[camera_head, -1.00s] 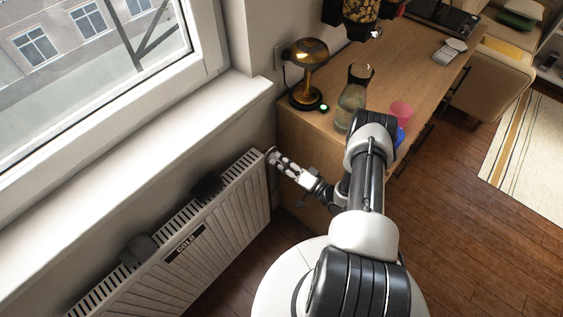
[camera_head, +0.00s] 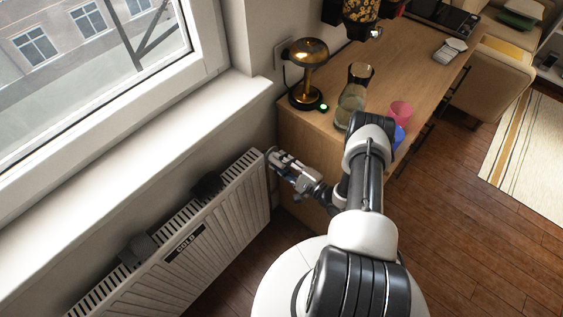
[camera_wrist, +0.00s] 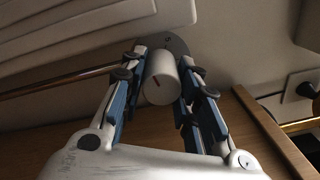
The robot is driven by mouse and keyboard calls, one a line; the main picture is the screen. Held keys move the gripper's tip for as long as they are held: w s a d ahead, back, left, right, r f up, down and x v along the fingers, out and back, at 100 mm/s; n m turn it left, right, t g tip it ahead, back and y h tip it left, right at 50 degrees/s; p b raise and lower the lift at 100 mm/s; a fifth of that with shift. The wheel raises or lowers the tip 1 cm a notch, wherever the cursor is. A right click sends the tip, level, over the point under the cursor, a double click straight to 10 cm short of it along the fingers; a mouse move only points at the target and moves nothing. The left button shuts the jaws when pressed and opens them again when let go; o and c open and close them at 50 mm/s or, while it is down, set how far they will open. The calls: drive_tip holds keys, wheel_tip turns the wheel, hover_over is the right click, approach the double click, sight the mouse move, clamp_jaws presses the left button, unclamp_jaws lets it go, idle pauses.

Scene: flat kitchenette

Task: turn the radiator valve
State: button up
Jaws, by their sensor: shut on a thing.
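The radiator valve (camera_wrist: 161,82) is a white round knob with a short red mark on its face, seen in the wrist view at the end of a pipe. My gripper (camera_wrist: 160,85) has one finger on each side of the knob and is shut on it. In the head view my gripper (camera_head: 274,157) is at the upper right end of the white radiator (camera_head: 216,222), and its fingers hide the valve. The radiator bears a dark label reading "COLD".
A wooden counter (camera_head: 425,62) stands just right of my gripper. On it are a brass lamp (camera_head: 306,60), a glass carafe (camera_head: 353,97), a pink cup (camera_head: 400,112) and a blue item (camera_head: 399,135). The window sill (camera_head: 130,150) runs above the radiator.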

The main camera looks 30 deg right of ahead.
drive_tip(key=m, duration=0.4)
drive_tip(key=shift+m, duration=0.3)
drive_tip(key=shift+a+m, duration=0.1)
drive_tip(key=shift+m, duration=1.9)
drive_tip(key=o, duration=1.1)
